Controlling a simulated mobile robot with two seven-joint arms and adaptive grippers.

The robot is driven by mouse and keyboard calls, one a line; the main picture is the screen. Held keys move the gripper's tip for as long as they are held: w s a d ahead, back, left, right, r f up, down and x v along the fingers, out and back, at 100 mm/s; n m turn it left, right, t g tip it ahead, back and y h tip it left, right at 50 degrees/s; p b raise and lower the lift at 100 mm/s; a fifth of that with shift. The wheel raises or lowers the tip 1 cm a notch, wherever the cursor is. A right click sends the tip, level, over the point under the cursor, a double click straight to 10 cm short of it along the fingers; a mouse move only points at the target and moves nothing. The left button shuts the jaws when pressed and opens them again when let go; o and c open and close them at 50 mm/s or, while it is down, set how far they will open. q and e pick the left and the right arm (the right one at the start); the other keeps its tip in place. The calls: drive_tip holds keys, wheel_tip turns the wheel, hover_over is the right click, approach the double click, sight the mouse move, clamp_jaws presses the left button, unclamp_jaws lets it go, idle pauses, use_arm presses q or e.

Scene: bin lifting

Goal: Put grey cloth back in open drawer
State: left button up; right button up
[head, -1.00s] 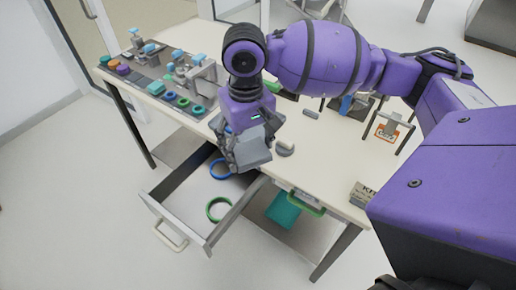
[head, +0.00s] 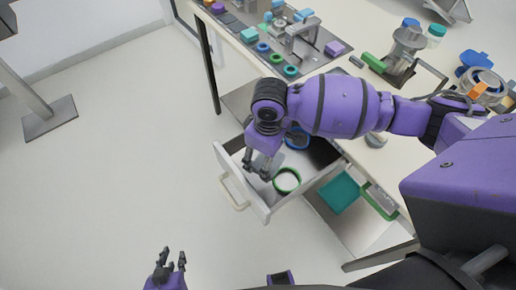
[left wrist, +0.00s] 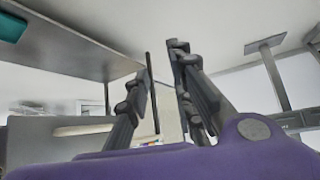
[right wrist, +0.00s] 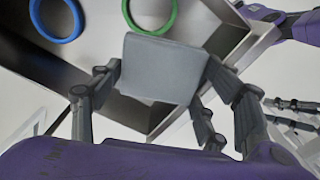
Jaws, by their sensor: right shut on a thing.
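The open drawer (head: 262,207) sticks out from under the workbench, with its pale handle at the front. My right gripper (head: 265,172) reaches down over the drawer in the head view. In the right wrist view the grey cloth (right wrist: 163,70) is a folded, block-like piece between the fingers of my right gripper, with the drawer below it. In the head view the cloth is mostly hidden by the gripper; whether it touches the drawer floor I cannot tell. My left gripper (head: 170,262) is open and empty, low over the floor, left of and in front of the drawer.
A green ring (head: 287,180) and a blue ring (head: 297,138) lie in the drawer. A teal thing (head: 340,193) sits on the shelf below the bench, right of the drawer. The bench top (head: 345,85) holds fixtures and small parts.

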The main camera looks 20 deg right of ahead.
drive_tip(key=w+f, duration=0.2)
drive_tip(key=w, duration=0.1)
drive_tip(key=w+f+b, duration=0.1)
drive_tip(key=w+f, duration=0.4)
drive_tip(key=w, duration=0.1)
drive_tip(key=shift+d+f, duration=0.2)
drive_tip(key=shift+d, duration=0.1)
drive_tip(key=shift+w+f+b, duration=0.3)
drive_tip(key=shift+w, duration=0.1)
wheel_tip(320, 180, down, 3)
drive_tip(key=shift+w+f, duration=0.15)
use_arm(q)
drive_tip(key=shift+s+a+f, duration=0.15)
drive_tip(key=shift+a+f, duration=0.15)
drive_tip(key=shift+f, duration=0.2)
drive_tip(key=shift+s+a+f, duration=0.1)
drive_tip(key=shift+a+f, duration=0.15)
drive_tip(key=shift+f, duration=0.2)
drive_tip(key=shift+s+f, duration=0.1)
drive_tip(key=shift+s, duration=0.05)
use_arm(e)
drive_tip(key=o, duration=0.7)
drive_tip(key=shift+f, duration=0.15)
drive_tip(key=shift+c, duration=0.2)
use_arm(q)
drive_tip(key=shift+s+d+f, duration=0.1)
drive_tip(key=shift+f, duration=0.05)
use_arm(e)
drive_tip(key=o, duration=0.4)
drive_tip(key=shift+o, duration=0.2)
